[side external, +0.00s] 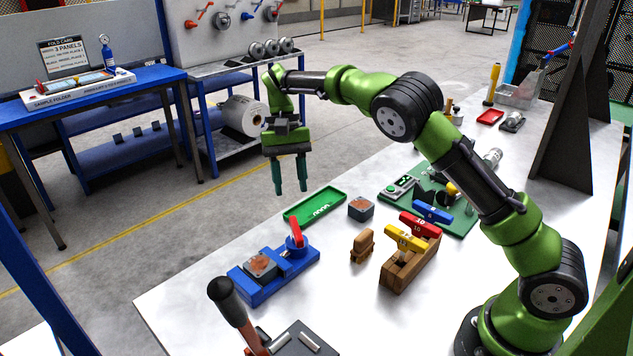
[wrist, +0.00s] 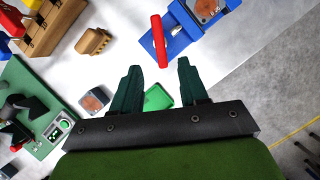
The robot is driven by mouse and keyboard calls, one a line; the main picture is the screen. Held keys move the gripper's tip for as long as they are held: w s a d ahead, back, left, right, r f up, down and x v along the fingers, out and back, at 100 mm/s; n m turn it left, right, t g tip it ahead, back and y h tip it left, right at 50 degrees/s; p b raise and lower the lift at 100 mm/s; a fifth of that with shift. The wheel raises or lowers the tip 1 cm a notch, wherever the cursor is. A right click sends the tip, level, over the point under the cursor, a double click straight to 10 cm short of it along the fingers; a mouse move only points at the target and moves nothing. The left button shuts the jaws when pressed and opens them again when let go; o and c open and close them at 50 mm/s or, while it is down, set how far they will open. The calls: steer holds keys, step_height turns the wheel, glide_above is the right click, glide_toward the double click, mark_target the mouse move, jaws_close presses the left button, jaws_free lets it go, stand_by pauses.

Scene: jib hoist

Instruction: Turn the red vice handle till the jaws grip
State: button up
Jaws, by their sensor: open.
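The red vice handle (side external: 297,233) stands up at the right end of the blue vice (side external: 285,277) on the white table. In the wrist view the red handle (wrist: 159,42) lies ahead of the fingertips, beside the blue vice (wrist: 186,38). A grey block with a rusty top (side external: 261,265) sits in the vice; it also shows in the wrist view (wrist: 204,8). I cannot tell whether the jaws touch it. My gripper (side external: 290,190) is open and empty, pointing down above the table's far edge, apart from the handle. Its two dark green fingers (wrist: 158,80) are spread in the wrist view.
A green tray (side external: 314,206) and a second rusty-topped block (side external: 361,208) lie behind the vice. A wooden rack with coloured handles (side external: 410,262) and a small wooden piece (side external: 362,246) stand to the right. A dark-handled tool (side external: 235,312) is at the front.

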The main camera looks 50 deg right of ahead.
mark_target(296, 225)
steer(key=x, duration=0.9)
steer(key=shift+w, duration=0.1)
jaws_close()
